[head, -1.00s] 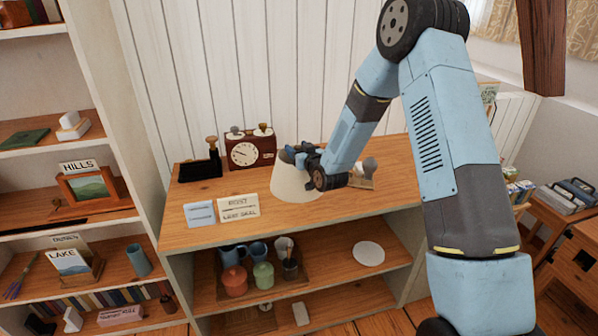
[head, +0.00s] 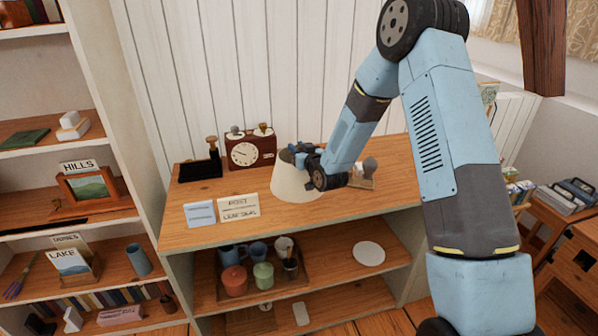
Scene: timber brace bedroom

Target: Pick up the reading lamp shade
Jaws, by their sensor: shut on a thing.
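The reading lamp shade (head: 291,186) is a cream cone, wider at the bottom, on or just above the wooden top of the low shelf unit (head: 350,210). I cannot tell whether its lower rim touches the wood. My gripper (head: 300,158) is at the upper right part of the shade and is shut on it. The fingers cover part of the shade's top, so the exact grip is hidden.
Behind the shade stand a dark red clock (head: 248,150) and a black tray (head: 200,169) with a stamp. Two cards, one a lettered sign (head: 238,208), stand at the front left. A small item with a grey knob (head: 369,166) is right of my gripper.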

